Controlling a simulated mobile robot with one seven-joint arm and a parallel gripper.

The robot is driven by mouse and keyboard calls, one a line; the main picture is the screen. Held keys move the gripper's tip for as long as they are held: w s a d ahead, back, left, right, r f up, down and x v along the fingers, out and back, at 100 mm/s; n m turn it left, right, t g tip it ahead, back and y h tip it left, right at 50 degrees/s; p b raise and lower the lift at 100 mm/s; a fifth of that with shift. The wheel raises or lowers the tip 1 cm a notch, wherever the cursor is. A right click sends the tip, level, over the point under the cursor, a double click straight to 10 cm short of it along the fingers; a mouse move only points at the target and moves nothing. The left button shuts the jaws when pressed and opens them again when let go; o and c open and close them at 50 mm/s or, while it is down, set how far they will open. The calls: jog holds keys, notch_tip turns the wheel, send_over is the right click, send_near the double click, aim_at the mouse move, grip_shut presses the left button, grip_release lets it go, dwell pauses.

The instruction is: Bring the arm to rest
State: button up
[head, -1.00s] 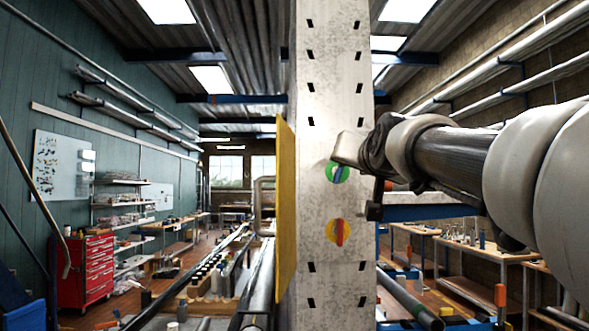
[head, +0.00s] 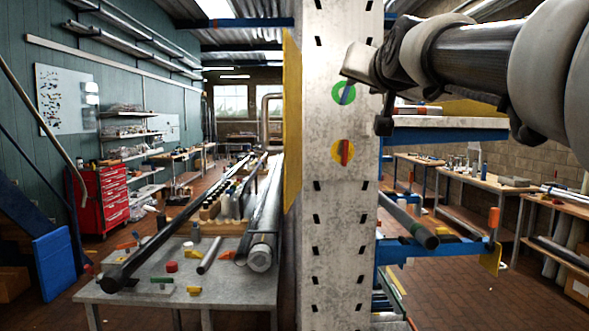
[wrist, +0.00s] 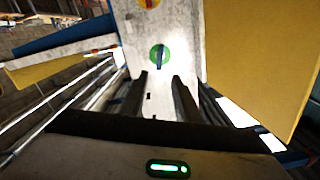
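My arm reaches in from the right in the head view, with my gripper (head: 359,62) beside the pale perforated mast. In the wrist view, my gripper's two dark fingers (wrist: 160,88) stand apart with nothing between them. A green disc with a blue handle (head: 344,93) is on the mast just below my gripper; it also shows beyond the fingertips in the wrist view (wrist: 160,55). A yellow disc with a red handle (head: 343,152) is lower on the mast; its edge shows at the top of the wrist view (wrist: 149,3). I see no contact with either handle.
The mast (head: 340,235) stands upright with a yellow panel (head: 292,120) on its left side. A grey table (head: 235,290) with pipes and small parts is at left. A blue-framed rack (head: 440,250) is at right, with open floor beyond.

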jog(key=s+f+n+g+p, duration=0.1)
jog(key=s+f+g, duration=0.3)
jog(key=s+f, duration=0.6)
jog(key=s+f+n+g+p, duration=0.1)
jog(key=s+f+g, duration=0.3)
jog(key=s+f, duration=0.6)
jog(key=s+f+n+g+p, duration=0.1)
jog(key=s+f+g, duration=0.3)
jog(key=s+f, duration=0.6)
notch_tip(320, 180, down, 10)
jog(key=shift+s+a+f+n, duration=0.25)
jog(key=shift+s+n, duration=0.1)
jog(key=shift+n, duration=0.05)
